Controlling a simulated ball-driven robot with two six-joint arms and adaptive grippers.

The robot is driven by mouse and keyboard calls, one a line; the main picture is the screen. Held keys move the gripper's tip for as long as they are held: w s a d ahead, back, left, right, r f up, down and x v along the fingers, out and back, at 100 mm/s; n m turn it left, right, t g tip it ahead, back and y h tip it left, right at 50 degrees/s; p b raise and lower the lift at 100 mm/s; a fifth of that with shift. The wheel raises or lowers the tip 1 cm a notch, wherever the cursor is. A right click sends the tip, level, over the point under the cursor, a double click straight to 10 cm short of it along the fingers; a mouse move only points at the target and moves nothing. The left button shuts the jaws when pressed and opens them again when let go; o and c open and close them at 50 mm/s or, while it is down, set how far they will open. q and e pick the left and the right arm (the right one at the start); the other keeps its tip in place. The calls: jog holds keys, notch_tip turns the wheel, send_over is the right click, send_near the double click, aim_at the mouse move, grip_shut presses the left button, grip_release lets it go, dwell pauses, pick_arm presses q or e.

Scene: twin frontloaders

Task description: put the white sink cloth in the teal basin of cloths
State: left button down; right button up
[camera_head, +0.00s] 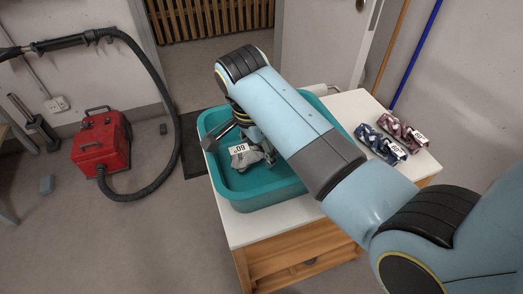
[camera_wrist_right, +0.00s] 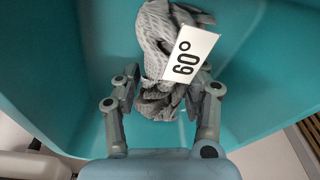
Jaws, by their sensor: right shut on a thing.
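The teal basin (camera_head: 288,194) stands on a white-topped wooden table. The white sink cloth (camera_head: 246,158) shows as a crumpled pale grey-white cloth with a white tag reading 60°. In the right wrist view the cloth (camera_wrist_right: 153,32) lies between the fingers, against the teal inner wall of the basin (camera_wrist_right: 260,75). My right gripper (camera_wrist_right: 160,100) is inside the basin's outline and shut on the cloth. My right arm covers part of the basin in the head view. I cannot tell whether the cloth touches the basin floor. My left gripper is not in view.
A blue patterned cloth (camera_head: 381,144) and a dark red patterned cloth (camera_head: 403,131), both tagged, lie on the table (camera_head: 352,107) right of the basin. A red vacuum cleaner (camera_head: 101,143) with a black hose stands on the floor at left.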

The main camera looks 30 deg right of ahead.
aim_at(254, 152)
jog(key=shift+f, duration=0.15)
jog(key=shift+f, duration=0.55)
jog(key=o, duration=1.2)
jog(key=shift+r, duration=0.5)
notch_tip(254, 152, up, 12)
jog(key=a+p, duration=0.2)
jog(key=p, duration=1.2)
jog(key=shift+s, duration=0.15)
jog(key=shift+a, duration=0.1)
